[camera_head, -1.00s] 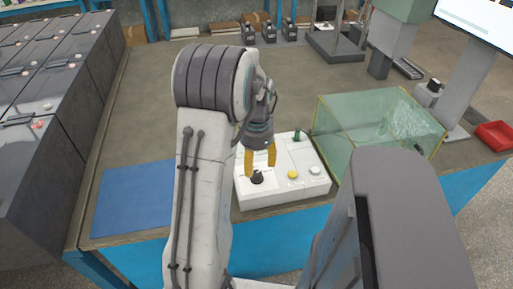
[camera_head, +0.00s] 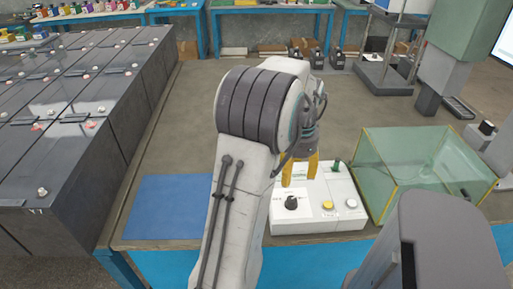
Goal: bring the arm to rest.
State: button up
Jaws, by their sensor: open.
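My gripper (camera_head: 300,172) has yellow fingers and hangs from my raised arm. The fingers are open and appear empty. In the head view they show in front of or above the back part of a white control box (camera_head: 322,221). The box carries a black knob (camera_head: 291,202), a yellow button (camera_head: 327,205), a pale button (camera_head: 351,203) and a green switch (camera_head: 336,167). I cannot tell the exact height of the fingers above the box.
A blue mat (camera_head: 170,207) lies left of the box on the table (camera_head: 200,120). A greenish glass case (camera_head: 420,165) stands close on the right. Dark battery blocks (camera_head: 75,110) fill the left. The table's middle is clear behind my arm.

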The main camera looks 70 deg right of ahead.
dwell(0.4)
jog(key=w+a+f+n+y, duration=0.1)
jog(key=a+f+n, duration=0.3)
jog(key=a+n, duration=0.4)
jog(key=w+a+r+n+t+p, duration=0.1)
jog(key=w+a+r+n, duration=0.4)
jog(key=a, duration=0.5)
jog(key=w+a+r+n+t+p, duration=0.1)
jog(key=w+a+r+n+p, duration=0.2)
jog(key=w+a+r+n, duration=0.2)
jog(key=w+a+r+n+t+h+p, duration=0.1)
jog(key=w+a+r+n+p, duration=0.1)
jog(key=w+a+r+n, duration=0.3)
jog(key=w+a+n, duration=0.4)
jog(key=a+n, duration=0.1)
jog(key=a, duration=0.6)
jog(key=shift+w+a, duration=0.4)
jog(key=shift+d, duration=0.1)
